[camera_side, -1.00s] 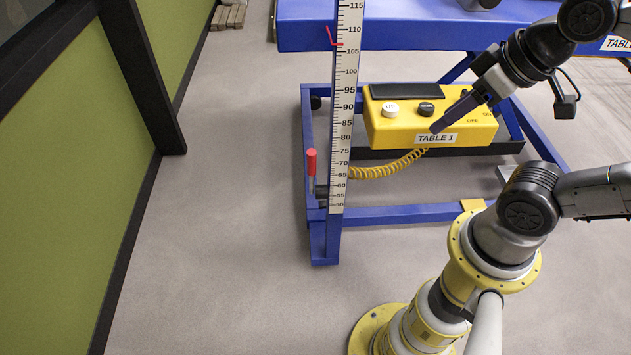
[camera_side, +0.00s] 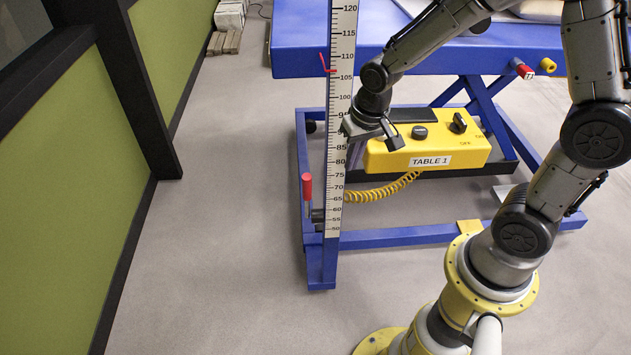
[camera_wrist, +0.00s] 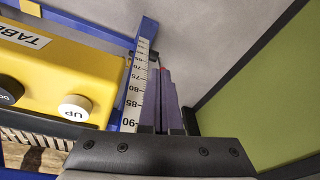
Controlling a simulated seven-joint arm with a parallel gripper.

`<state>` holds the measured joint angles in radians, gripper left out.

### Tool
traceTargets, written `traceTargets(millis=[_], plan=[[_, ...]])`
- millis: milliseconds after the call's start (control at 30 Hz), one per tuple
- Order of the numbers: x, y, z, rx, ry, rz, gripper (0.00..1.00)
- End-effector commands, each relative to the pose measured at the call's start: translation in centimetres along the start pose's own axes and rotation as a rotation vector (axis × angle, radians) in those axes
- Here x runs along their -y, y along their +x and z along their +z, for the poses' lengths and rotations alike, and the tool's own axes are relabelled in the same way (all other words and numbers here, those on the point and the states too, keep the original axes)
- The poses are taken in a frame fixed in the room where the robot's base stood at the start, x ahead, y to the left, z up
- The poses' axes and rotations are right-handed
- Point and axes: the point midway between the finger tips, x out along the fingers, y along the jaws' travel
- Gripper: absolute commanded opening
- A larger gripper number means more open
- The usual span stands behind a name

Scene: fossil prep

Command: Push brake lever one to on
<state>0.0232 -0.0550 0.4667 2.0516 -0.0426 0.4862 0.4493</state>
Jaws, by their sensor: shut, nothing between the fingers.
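A lever with a red grip (camera_side: 307,186) stands upright at the front left corner of the blue table's lower frame (camera_side: 400,237). No label shows on it. My gripper (camera_side: 354,158) points down behind the ruler post, above and right of the red grip and apart from it. The ruler partly hides its fingers in the side view. In the wrist view its purple fingers (camera_wrist: 166,75) are together and empty, beside the ruler. They largely hide what lies beyond; a small reddish spot near their tips is too small to identify.
The white ruler (camera_side: 338,130) stands upright between my gripper and the lever. A yellow control box (camera_side: 475,148) labelled TABLE 1 sits right of my gripper, with a coiled yellow cable (camera_side: 385,192). The white UP button (camera_wrist: 75,108) shows in the wrist view. Floor to the left is clear.

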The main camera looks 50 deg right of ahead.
Motion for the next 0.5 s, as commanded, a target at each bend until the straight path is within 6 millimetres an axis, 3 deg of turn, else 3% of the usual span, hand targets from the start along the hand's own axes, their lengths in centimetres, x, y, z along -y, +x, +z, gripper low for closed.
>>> traceTargets(millis=[33,300,500], plan=[[0.4,2.5,-1.1,-0.004,0.051,-0.001,0.0],[2.9,15.3,-6.5,-0.127,0.38,-0.102,0.0],[3.9,24.6,-7.2,-0.195,0.628,-0.234,0.0]])
